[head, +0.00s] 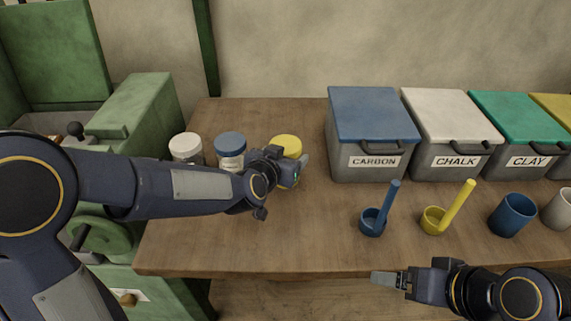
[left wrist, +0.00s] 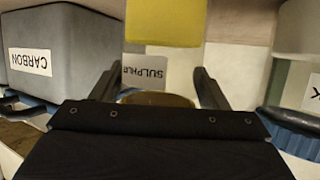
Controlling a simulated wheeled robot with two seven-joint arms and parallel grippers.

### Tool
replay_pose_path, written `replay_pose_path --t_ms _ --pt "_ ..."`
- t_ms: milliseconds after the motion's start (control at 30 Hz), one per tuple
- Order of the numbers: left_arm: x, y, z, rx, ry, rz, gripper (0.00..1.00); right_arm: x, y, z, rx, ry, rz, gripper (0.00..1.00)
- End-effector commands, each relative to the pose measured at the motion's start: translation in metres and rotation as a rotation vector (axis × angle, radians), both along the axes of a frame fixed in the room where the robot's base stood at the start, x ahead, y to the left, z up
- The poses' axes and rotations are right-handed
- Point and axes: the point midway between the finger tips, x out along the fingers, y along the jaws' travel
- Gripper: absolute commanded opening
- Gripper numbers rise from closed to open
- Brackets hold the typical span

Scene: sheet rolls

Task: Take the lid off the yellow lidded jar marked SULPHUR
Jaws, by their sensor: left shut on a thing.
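The yellow SULPHUR jar (head: 287,143) stands at the back of the wooden table, right of two other jars. My left gripper (head: 296,171) is at it and hides much of its body. The left wrist view is upside down. There the jar's yellow contents (left wrist: 165,22) are at the top, its SULPHUR label (left wrist: 146,70) below, and its yellow lid (left wrist: 155,98) sits between my two fingers. The left gripper is shut on the lid. I see no gap between lid and jar. My right gripper (head: 390,279) is off the table's front edge, and its finger gap is unclear.
A blue-lidded jar (head: 230,146) and a white-lidded jar (head: 186,147) stand close on the left. The CARBON bin (head: 368,168) is on the right, beside CHALK (head: 458,158) and CLAY (head: 531,160) bins. Scoops and cups stand in front of them. The front middle table is clear.

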Motion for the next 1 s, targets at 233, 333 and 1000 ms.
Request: replay_pose_path --t_ms 233,333,1000 --pt "0.000 0.000 0.001 -0.001 -0.002 0.000 0.37 0.000 0.000 0.000 0.000 0.000 0.000 0.86" --pt "0.000 0.000 0.003 -0.001 -0.003 0.000 0.37 0.000 0.000 0.001 0.000 0.000 0.000 0.86" --pt "-0.074 0.014 0.111 -0.003 -0.003 -0.004 0.37 0.000 0.000 0.074 0.000 0.000 0.000 0.86"
